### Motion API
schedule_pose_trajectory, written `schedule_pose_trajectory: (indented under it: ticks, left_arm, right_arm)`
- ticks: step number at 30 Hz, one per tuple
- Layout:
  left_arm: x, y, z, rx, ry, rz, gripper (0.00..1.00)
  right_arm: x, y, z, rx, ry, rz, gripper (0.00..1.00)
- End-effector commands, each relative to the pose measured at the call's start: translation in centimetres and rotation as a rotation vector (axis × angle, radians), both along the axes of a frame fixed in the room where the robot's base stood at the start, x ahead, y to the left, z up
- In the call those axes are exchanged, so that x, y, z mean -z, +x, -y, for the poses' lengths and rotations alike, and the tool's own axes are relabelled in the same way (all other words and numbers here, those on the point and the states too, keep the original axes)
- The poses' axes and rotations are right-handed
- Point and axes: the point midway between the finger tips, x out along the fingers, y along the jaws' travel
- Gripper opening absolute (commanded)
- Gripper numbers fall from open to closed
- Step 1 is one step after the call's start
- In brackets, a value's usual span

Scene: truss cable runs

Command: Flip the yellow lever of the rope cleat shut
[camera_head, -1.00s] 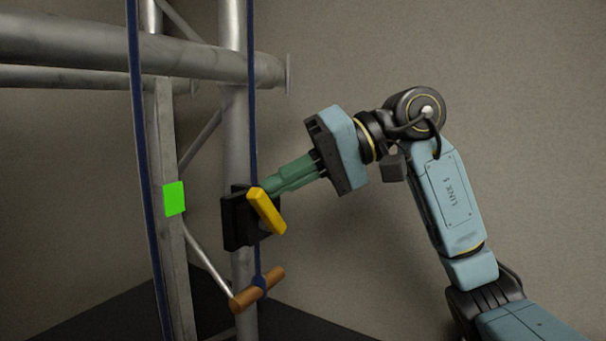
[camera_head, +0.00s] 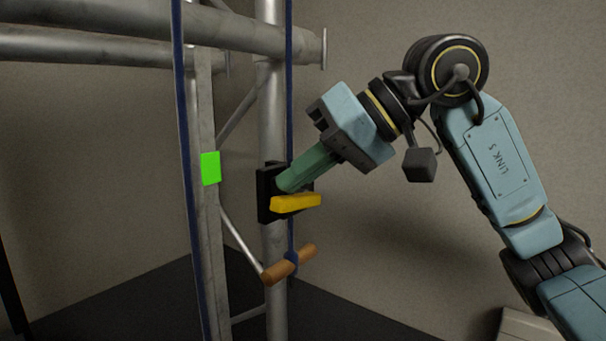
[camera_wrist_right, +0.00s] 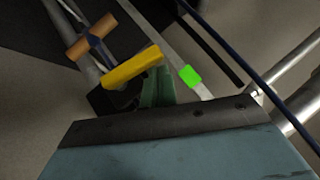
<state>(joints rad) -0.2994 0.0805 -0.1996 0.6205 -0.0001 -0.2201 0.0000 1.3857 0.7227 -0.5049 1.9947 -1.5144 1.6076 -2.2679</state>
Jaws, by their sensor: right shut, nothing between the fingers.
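The rope cleat is a black block (camera_head: 266,206) on the upright truss tube. Its yellow lever (camera_head: 297,202) sticks out to the right, close to level in the head view. The lever also shows in the right wrist view (camera_wrist_right: 132,67), just beyond the fingers. My right gripper (camera_head: 283,186) is shut and empty. Its green fingertips are at the cleat, just above the lever; I cannot tell whether they touch it. The fingers hide part of the cleat. My left gripper is not in view.
A blue rope (camera_head: 290,100) runs down through the cleat to a wooden handle (camera_head: 289,265) below. Another blue rope (camera_head: 183,130) hangs at the left. A green marker (camera_head: 210,168) sits on a truss upright. Free room lies right of the cleat below my arm.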

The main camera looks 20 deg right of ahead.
Motion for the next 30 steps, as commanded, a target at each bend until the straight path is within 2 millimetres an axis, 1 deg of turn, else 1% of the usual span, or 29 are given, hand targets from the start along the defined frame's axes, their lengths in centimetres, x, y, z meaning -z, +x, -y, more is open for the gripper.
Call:
schedule_pose_trajectory:
  ticks: [5, 14, 23, 26, 30]
  left_arm:
    - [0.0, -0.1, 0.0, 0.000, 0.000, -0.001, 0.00]
    - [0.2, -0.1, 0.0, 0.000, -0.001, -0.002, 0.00]
    - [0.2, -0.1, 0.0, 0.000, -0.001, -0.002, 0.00]
    - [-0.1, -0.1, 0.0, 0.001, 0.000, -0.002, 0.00]
    - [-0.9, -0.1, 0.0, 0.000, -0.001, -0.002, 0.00]
  right_arm:
    - [0.0, 0.2, 0.3, 0.001, 0.001, -0.001, 0.00]
    - [0.2, 0.8, 1.3, 0.001, 0.002, -0.003, 0.00]
    - [0.1, 0.9, 1.4, 0.000, 0.001, -0.002, 0.00]
    - [-0.3, 0.7, 1.6, 0.001, 0.001, -0.001, 0.00]
    - [-1.9, 0.0, 2.5, 0.000, 0.002, 0.001, 0.00]
